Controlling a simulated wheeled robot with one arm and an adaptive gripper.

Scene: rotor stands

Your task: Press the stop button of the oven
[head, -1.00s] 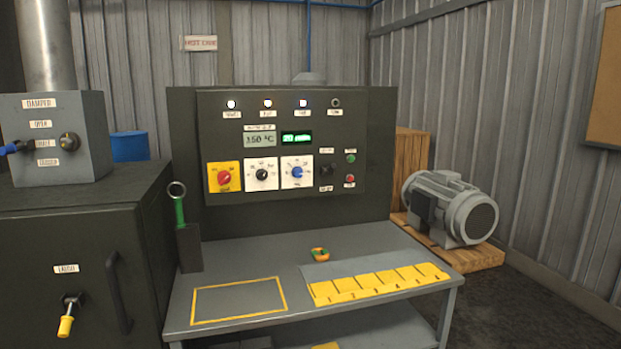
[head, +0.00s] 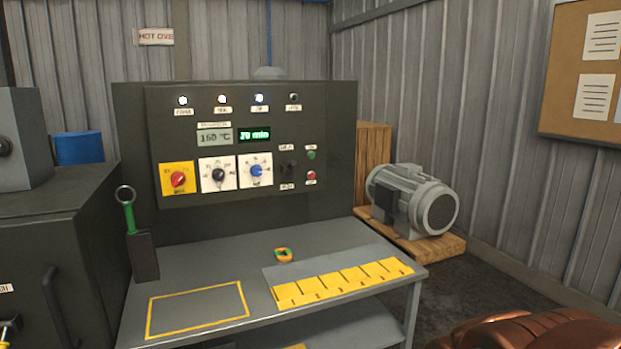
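The oven's control panel (head: 236,145) stands upright behind the grey bench. The red button (head: 311,176) is at the lower right of the panel, below a green button (head: 311,155). The small labels beside both buttons are too blurred to read. A black selector switch (head: 288,167) sits just left of them. The display (head: 254,135) glows green and seems to read 20 min, and the grey display (head: 214,137) reads about 160 °C. Three lamps along the top are lit. My gripper does not show in the head view.
The grey bench (head: 215,258) stands in front of the panel, with yellow numbered plates (head: 345,282) and a small orange-green object (head: 283,255) on it. A motor (head: 412,198) rests on a pallet at right. A brown rounded object (head: 530,332) fills the lower right corner.

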